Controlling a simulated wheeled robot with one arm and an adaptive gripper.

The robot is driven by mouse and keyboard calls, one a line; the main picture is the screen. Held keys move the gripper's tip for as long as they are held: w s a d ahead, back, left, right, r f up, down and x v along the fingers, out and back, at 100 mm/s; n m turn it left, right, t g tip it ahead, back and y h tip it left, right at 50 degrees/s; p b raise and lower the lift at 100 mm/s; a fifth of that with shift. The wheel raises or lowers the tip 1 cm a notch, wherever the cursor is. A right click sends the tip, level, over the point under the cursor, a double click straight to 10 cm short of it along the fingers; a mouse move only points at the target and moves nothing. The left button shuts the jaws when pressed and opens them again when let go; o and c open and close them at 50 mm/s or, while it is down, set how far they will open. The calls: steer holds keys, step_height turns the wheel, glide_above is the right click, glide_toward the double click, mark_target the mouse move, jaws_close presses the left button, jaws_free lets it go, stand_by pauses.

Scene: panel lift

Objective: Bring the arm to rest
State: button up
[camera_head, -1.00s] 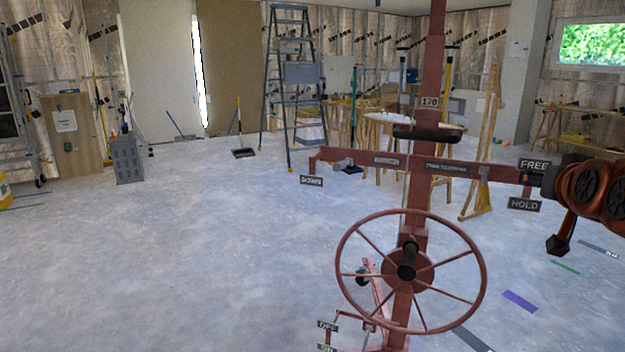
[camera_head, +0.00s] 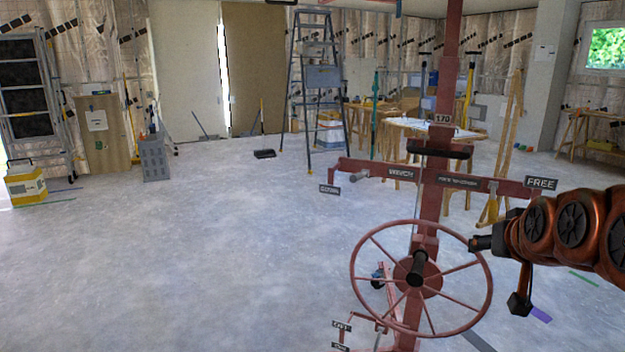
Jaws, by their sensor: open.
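The red panel lift (camera_head: 452,60) stands right of centre, with a red crossbar (camera_head: 380,172) and a large spoked handwheel (camera_head: 376,232) with a black handle (camera_head: 418,266). My copper-coloured arm (camera_head: 570,230) reaches in from the right edge. Its dark end, my gripper (camera_head: 482,243), points left beside the right rim of the handwheel. It looks empty; I cannot tell whether it touches the rim. A dark block (camera_head: 520,304) hangs below my arm. The FREE sign (camera_head: 541,183) shows above my arm; the HOLD sign is not visible.
Open grey floor (camera_head: 200,260) fills the left and middle. A stepladder (camera_head: 315,90), a worktable (camera_head: 410,124) and a leaning wooden frame (camera_head: 508,140) stand behind the lift. A yellow box (camera_head: 26,187) and a grey crate (camera_head: 154,158) are at the left.

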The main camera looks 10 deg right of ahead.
steer(key=s+a+f+n+g+y+p, duration=0.35)
steer(key=s+a+g+p, duration=0.4)
steer(key=a, duration=0.75)
steer(key=s+a+f+g+p, duration=0.1)
steer(key=s+a+g+p, duration=0.1)
steer(key=s, duration=0.6)
steer(key=s+a+g+p, duration=0.2)
steer(key=s+a+p, duration=0.2)
steer(key=s, duration=0.5)
steer(key=shift+s+f+n, duration=0.3)
steer(key=shift+f+n, duration=0.05)
steer(key=shift+n, duration=0.1)
steer(key=shift+h, duration=0.25)
